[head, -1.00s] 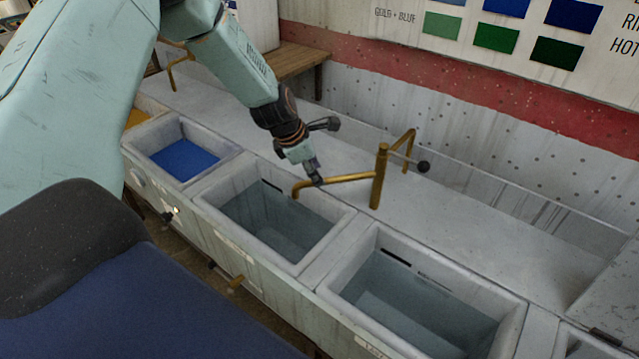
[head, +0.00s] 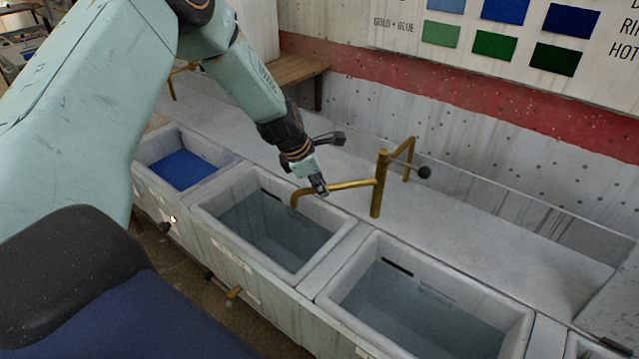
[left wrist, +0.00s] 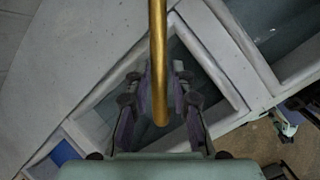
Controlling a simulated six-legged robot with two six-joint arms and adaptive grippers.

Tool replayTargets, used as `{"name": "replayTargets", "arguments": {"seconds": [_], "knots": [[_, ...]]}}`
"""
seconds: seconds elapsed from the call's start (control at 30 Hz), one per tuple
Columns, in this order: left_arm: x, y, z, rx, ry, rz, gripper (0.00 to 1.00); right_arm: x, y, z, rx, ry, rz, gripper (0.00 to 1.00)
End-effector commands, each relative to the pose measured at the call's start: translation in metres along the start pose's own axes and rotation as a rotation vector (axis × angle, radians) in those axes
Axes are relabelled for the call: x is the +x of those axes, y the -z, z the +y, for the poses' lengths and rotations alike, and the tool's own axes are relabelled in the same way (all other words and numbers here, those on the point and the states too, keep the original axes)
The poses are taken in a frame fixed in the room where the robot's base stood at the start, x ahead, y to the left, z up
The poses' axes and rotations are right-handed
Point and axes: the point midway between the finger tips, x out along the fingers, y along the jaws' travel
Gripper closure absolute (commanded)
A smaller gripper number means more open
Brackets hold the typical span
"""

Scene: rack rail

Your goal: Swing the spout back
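The brass spout (head: 345,185) reaches left from its upright post (head: 377,190), and its bent end hangs over the middle basin (head: 230,185). My left gripper (head: 319,187) is at the spout, near its outer end. In the left wrist view the spout (left wrist: 158,60) runs down the middle, between the two fingers of the gripper (left wrist: 161,95). The fingers are apart, one on each side, with a narrow gap at the right one. Whether they touch the spout is unclear. My right gripper is not in view.
A right basin (head: 420,300) and a left basin with a blue bottom (head: 182,170) flank the middle one. A black-knobbed brass lever (head: 424,172) stands behind the post. A wooden shelf (head: 300,68) is at the back wall. The counter right of the post is clear.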

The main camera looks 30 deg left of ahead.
Motion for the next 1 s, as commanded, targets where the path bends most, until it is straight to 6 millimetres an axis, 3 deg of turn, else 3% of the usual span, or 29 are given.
{"name": "replayTargets", "arguments": {"seconds": [0.23,0.77,1.0], "knots": [[0.0002,0.0003,-0.0002,-0.001,0.000,0.000,1.00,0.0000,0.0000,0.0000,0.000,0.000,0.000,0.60],[0.0010,0.0012,-0.0011,0.001,0.004,0.001,1.00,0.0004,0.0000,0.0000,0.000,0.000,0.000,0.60],[0.0037,0.0035,0.0078,0.046,0.021,-0.009,1.00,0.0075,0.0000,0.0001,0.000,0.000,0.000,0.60]]}}
